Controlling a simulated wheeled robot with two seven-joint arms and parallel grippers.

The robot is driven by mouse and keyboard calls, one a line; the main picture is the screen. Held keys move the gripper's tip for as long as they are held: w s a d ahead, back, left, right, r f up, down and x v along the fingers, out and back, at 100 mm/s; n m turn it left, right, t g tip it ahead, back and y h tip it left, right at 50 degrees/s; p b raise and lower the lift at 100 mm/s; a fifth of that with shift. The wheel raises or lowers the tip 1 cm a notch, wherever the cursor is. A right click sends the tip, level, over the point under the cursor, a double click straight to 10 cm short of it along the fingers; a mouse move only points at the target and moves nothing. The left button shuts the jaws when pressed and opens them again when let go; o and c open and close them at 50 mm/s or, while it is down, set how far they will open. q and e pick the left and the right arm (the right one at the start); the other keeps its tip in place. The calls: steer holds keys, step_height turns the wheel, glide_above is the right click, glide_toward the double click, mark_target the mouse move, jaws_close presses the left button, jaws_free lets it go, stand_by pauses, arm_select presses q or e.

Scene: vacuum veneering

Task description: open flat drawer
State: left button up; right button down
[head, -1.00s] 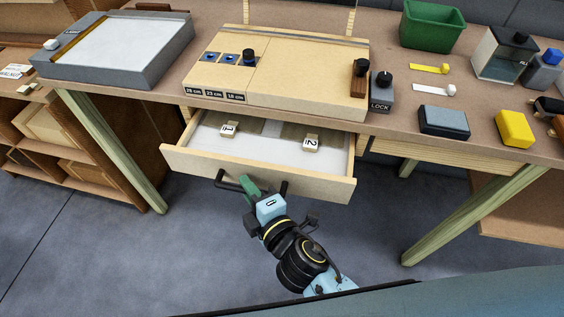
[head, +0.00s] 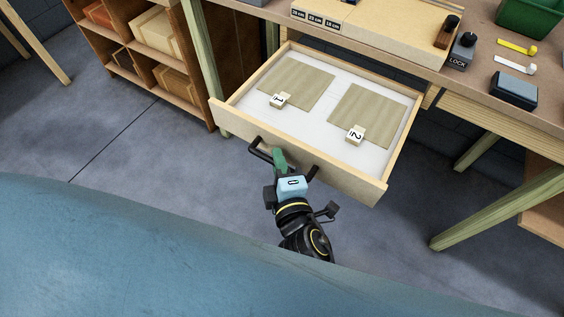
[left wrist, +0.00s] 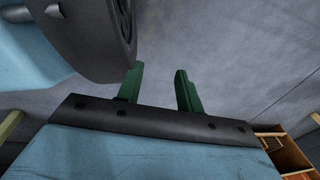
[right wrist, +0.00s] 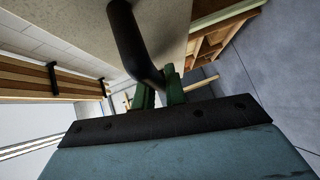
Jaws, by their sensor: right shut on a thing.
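The flat drawer (head: 335,173) is pulled well out from under the workbench. Inside it lie two flat tan sheets, one (head: 296,84) at the left with a block marked 1 (head: 279,100), one (head: 368,114) at the right with a block marked 2 (head: 356,134). The dark bar handle (head: 262,152) is on the drawer front. My right gripper (head: 279,158) is shut on the handle near its left part; the right wrist view shows the green fingers (right wrist: 158,92) at the dark bar (right wrist: 130,40). My left gripper (left wrist: 160,88) shows only in the left wrist view, its green fingers apart and empty.
The workbench (head: 400,78) stands above the drawer, with a wooden board (head: 385,25), a LOCK block (head: 462,50) and a green bin (head: 530,18). Pale legs (head: 490,205) stand either side. A shelf unit (head: 120,60) is at left. The floor (head: 130,135) before the drawer is clear.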

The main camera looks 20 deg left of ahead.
arm_select(q)
steer(key=shift+w+a, duration=0.1)
steer(key=shift+w, duration=0.05)
arm_select(e)
steer(key=c, duration=1.7)
jaws_free()
arm_select(q)
steer(key=shift+s, duration=0.2)
arm_select(e)
steer(key=shift+s, duration=0.1)
